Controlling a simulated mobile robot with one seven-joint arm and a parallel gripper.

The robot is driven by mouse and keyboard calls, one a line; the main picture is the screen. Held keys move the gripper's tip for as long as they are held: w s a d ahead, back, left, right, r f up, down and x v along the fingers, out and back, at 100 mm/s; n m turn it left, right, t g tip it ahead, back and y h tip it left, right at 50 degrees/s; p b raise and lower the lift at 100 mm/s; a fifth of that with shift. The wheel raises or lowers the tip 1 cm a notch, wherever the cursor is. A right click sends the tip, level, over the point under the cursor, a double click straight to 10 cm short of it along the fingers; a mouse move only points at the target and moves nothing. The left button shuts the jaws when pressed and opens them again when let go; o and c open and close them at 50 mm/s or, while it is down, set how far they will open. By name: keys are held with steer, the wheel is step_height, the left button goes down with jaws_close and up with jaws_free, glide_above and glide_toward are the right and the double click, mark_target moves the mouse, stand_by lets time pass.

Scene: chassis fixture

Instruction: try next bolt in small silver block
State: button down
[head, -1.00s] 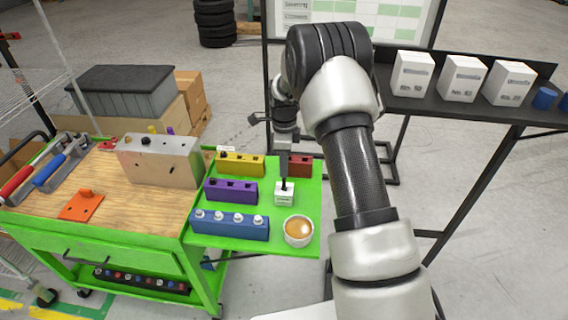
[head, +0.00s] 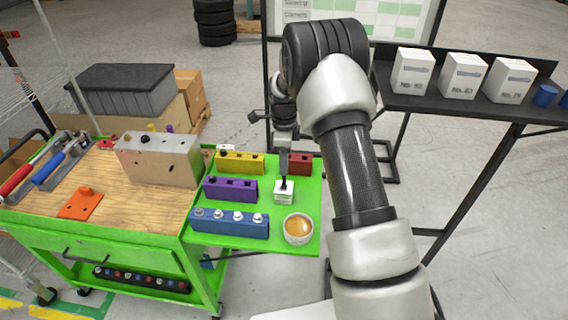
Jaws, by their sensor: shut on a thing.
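The small silver block (head: 284,197) stands on the green side shelf, between the purple block and the round cup. My gripper (head: 284,180) points down right above it and is shut on a dark bolt (head: 284,186). The bolt's lower end is at the top of the small block; I cannot tell whether it is in a hole. The larger silver block (head: 158,160) stands on the wooden cart top with a dark bolt in its face.
Purple (head: 229,189), yellow (head: 240,162), red (head: 300,163) and blue (head: 230,222) blocks stand close around on the green shelf (head: 268,189). A cup with orange-brown contents (head: 298,229) is at the front right. An orange bracket (head: 79,204) lies on the wood.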

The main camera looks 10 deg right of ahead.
mark_target(284, 185)
steer(key=shift+f+b, duration=1.9)
steer(key=shift+f, duration=0.95)
steer(key=c, duration=1.6)
jaws_free()
steer(key=shift+r, duration=0.1)
steer(key=shift+r+p, duration=1.7)
steer(key=shift+r, duration=1.25)
